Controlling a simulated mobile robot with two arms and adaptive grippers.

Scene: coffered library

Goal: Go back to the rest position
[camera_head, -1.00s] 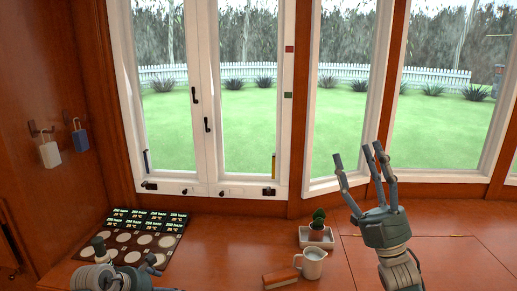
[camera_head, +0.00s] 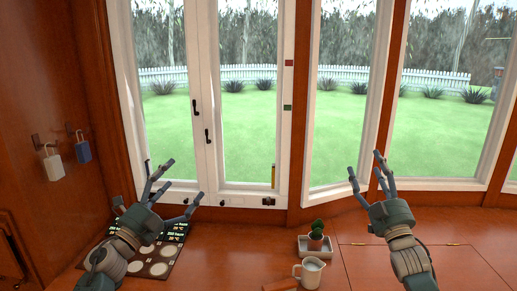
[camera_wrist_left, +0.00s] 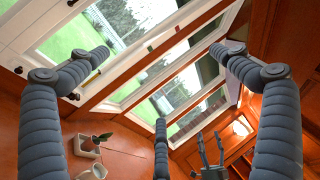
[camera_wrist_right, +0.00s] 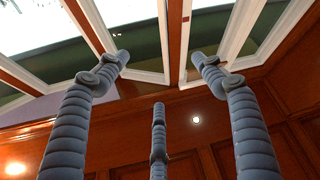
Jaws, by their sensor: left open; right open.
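My left gripper (camera_head: 168,195) is open and empty in the head view, raised in front of the window, above the dark board at the left of the wooden surface. Its spread fingers also show in the left wrist view (camera_wrist_left: 160,75). My right gripper (camera_head: 367,174) is open and empty, raised in front of the right window panes, to the right of the potted cactus. Its spread fingers show in the right wrist view (camera_wrist_right: 160,80), with nothing between them. The left wrist view also shows my right gripper small in the lower right (camera_wrist_left: 209,150).
The dark board (camera_head: 152,262) with pale discs is partly hidden by my left arm. A cactus (camera_head: 316,236) stands in a white tray (camera_head: 303,248), behind a white jug (camera_head: 310,273). A reddish-brown block (camera_head: 281,285) lies by the jug. Two padlocks, white (camera_head: 53,163) and blue (camera_head: 83,151), hang at left.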

